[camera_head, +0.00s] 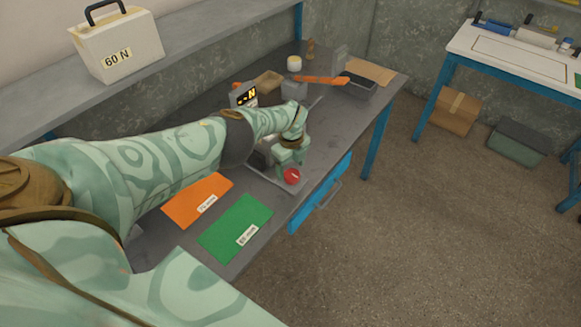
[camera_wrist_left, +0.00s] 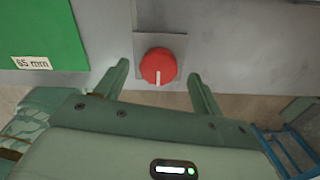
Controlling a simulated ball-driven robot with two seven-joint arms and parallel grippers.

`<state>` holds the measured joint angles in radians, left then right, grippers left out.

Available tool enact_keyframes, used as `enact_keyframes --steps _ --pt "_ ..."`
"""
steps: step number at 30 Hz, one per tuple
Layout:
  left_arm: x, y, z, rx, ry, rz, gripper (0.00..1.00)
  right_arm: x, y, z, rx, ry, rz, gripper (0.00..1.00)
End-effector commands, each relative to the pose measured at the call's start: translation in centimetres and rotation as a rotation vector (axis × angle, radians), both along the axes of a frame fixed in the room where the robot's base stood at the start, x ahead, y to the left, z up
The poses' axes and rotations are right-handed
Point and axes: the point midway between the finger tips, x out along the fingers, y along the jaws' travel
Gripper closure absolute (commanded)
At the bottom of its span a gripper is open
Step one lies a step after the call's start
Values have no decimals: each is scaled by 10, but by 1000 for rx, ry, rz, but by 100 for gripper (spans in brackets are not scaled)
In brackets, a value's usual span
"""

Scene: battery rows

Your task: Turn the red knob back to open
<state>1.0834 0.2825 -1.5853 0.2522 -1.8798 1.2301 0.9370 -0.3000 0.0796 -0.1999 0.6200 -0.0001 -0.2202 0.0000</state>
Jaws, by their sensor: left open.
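The red knob (camera_head: 291,176) sits near the front edge of the workbench, at the end of a grey base plate. In the left wrist view the red knob (camera_wrist_left: 158,67) shows a white pointer line that points down toward the wrist, on a square grey plate (camera_wrist_left: 178,42). My left gripper (camera_head: 290,160) is just above and behind the knob in the head view. In the left wrist view my left gripper (camera_wrist_left: 168,78) is open, with one finger on each side of the knob and a gap on both sides. My right gripper is not in view.
An orange mat (camera_head: 190,203) and a green mat (camera_head: 222,238) marked 65 mm lie on the bench (camera_head: 345,118) left of the knob. A device with a display (camera_head: 243,95) stands behind my arm.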

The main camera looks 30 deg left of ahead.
Motion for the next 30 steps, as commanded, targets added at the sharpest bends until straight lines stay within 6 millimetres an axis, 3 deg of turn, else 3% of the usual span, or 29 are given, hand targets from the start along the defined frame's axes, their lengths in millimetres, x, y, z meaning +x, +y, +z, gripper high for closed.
enact_keyframes --steps 1,3,12,18,30 --pt "1 0 24 0 -4 1 32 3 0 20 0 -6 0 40" --pt "1 0 44 0 -4 1 32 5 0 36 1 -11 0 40" --pt "1 0 114 0 -4 0 32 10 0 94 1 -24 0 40" --pt "1 0 135 -1 -2 1 32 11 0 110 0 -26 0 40" --pt "1 0 136 -1 -2 1 32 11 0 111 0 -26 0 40"
